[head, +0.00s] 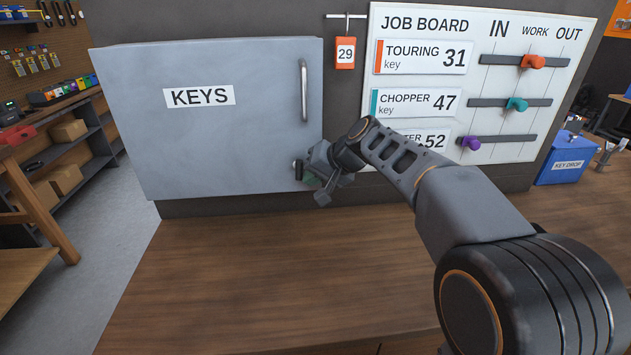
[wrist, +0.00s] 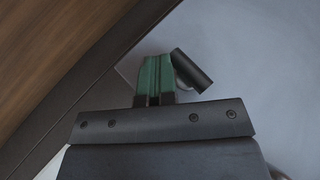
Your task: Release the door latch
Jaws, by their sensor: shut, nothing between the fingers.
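The grey key cabinet door (head: 200,130) is closed flat and carries a white KEYS label (head: 199,96). A vertical bar handle (head: 304,90) is on its right side. The dark latch (head: 298,169) is near the door's lower right corner; in the wrist view it is a short dark cylinder (wrist: 192,70). My gripper (head: 310,180) is at the latch, its green fingers (wrist: 154,76) shut with nothing between them. In the wrist view the fingertips are just left of the latch, very close to it. I cannot tell whether they touch. The arm hides part of the cabinet's lower right edge.
A wooden counter (head: 250,270) runs below the cabinet and is clear in front. A job board (head: 480,80) with coloured sliders and a hanging orange 29 tag (head: 345,53) are to the right. A blue key drop box (head: 564,158) stands farther right.

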